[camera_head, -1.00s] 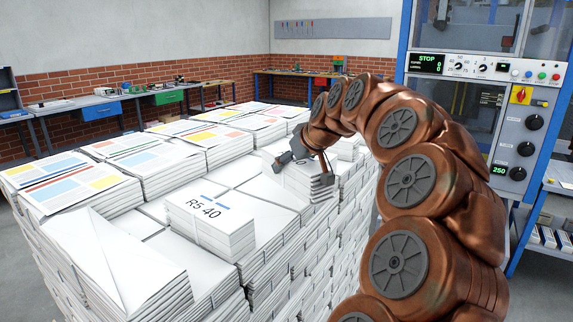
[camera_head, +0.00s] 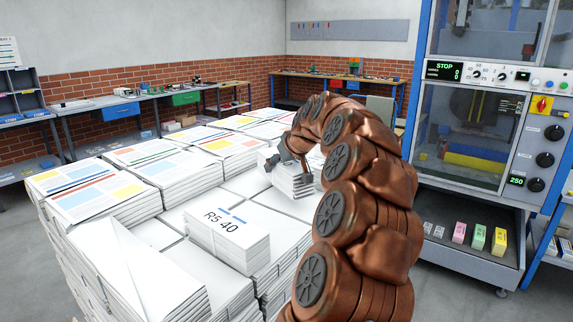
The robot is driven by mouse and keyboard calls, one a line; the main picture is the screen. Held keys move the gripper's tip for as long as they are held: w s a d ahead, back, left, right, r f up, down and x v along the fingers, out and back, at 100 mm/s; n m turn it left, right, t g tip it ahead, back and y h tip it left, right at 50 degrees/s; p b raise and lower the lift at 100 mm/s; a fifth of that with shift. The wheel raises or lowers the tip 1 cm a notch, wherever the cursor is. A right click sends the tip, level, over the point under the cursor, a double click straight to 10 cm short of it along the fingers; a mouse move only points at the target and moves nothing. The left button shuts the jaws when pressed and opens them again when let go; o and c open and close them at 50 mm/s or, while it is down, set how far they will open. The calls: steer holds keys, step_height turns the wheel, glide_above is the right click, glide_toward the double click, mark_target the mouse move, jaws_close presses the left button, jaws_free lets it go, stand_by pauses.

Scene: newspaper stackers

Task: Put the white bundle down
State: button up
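A white bundle (camera_head: 293,184) of stacked paper is at the far right part of the large pallet stack. My gripper (camera_head: 287,162) reaches down over it from above, with a dark finger on its left side and another on its right, and appears closed on it. My arm hides part of the bundle's right side. I cannot tell whether its underside touches the layer below. Another white bundle marked "R5 40" (camera_head: 228,232) lies flat on the stack, nearer to me.
Bundles with coloured printed tops (camera_head: 95,188) line the stack's left and back. Plain white tops (camera_head: 262,198) lie lower between them and the gripper. A blue-framed machine (camera_head: 480,130) stands close on the right. Workbenches (camera_head: 110,112) run along the brick wall.

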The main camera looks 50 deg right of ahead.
steer(key=shift+w+d, duration=0.1)
steer(key=shift+w, duration=0.25)
steer(key=shift+w, duration=0.1)
steer(key=shift+w+d+f+p, duration=0.1)
steer(key=shift+w+d+p, duration=0.05)
steer(key=shift+w+p, duration=0.15)
steer(key=shift+f+p, duration=0.65)
steer(key=shift+f, duration=1)
steer(key=shift+f, duration=0.15)
steer(key=o, duration=1.8)
steer(key=shift+s, duration=0.1)
